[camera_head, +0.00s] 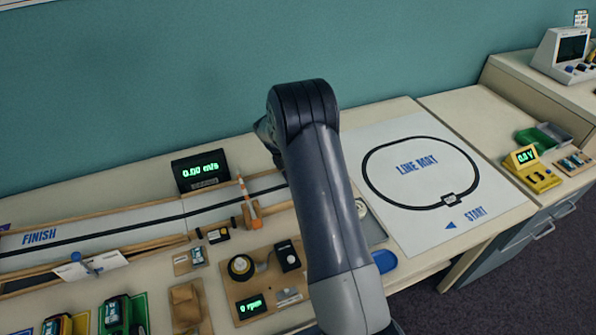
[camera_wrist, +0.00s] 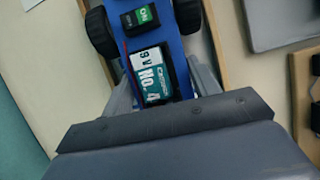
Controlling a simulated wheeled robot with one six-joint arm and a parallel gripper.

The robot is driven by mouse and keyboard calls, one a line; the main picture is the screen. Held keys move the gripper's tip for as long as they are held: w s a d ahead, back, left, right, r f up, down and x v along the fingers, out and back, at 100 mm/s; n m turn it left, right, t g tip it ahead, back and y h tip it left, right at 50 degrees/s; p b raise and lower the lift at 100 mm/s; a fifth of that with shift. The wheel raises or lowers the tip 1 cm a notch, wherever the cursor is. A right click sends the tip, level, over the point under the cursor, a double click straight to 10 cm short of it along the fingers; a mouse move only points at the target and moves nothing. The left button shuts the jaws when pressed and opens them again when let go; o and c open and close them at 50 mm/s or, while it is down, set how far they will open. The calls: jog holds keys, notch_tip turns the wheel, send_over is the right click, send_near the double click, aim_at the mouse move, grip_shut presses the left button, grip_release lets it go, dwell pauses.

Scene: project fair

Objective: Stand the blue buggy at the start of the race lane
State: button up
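The blue buggy (camera_wrist: 178,52) fills the upper middle of the wrist view. It has black wheels, a green ON switch block and a 9 V battery marked No. 4. My gripper (camera_wrist: 160,72) has a grey finger on each side of the buggy's body, apparently pressed against it. The buggy and my gripper are hidden behind my arm in the head view. The race lane (camera_head: 125,236) is a pale strip with a black line and wooden rails, marked FINISH at its left end. My arm covers its right end.
A motor board (camera_head: 262,285) lies in front. A line mat (camera_head: 436,223) lies right of my arm. Wooden strips and a grey panel (camera_wrist: 280,20) border the buggy.

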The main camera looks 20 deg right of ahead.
jog(key=o, duration=0.5)
jog(key=v, duration=1)
jog(key=shift+r+b, duration=0.3)
jog(key=shift+r, duration=0.1)
jog(key=shift+a+f, duration=0.1)
jog(key=x, duration=1)
jog(key=shift+f+p, duration=0.3)
jog(key=shift+f, duration=0.05)
jog(key=shift+r, duration=0.15)
